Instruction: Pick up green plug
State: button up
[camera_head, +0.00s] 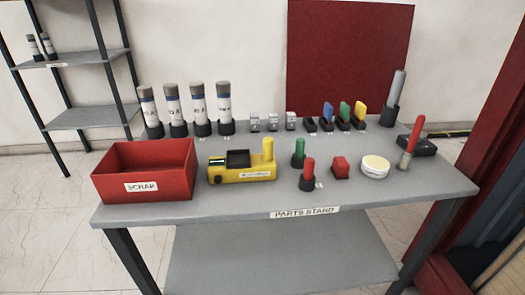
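A green, upright plug-shaped piece (298,147) with a black base stands on the grey table (245,205), right of the yellow device (230,174) and behind a red piece (308,169) of similar shape. A second green item, a flat tab (345,110), stands upright in a black holder at the back right, between a blue tab (327,110) and a yellow tab (361,110). I cannot tell from the view alone which of the two is the green plug. Both are free of any grip. My gripper is not in view.
A red SCRAP bin (120,190) stands at the left. Several white-and-grey cylinders (198,108) line the back. Near the right edge are a red block (340,166), a round cream tin (375,167), a red-handled tool (412,142) and a grey cylinder (394,95).

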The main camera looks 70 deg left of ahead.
aim_at(300, 145)
jog(key=u, duration=2.2)
jog(key=i+j+z, duration=0.15)
jog(key=j, duration=0.2)
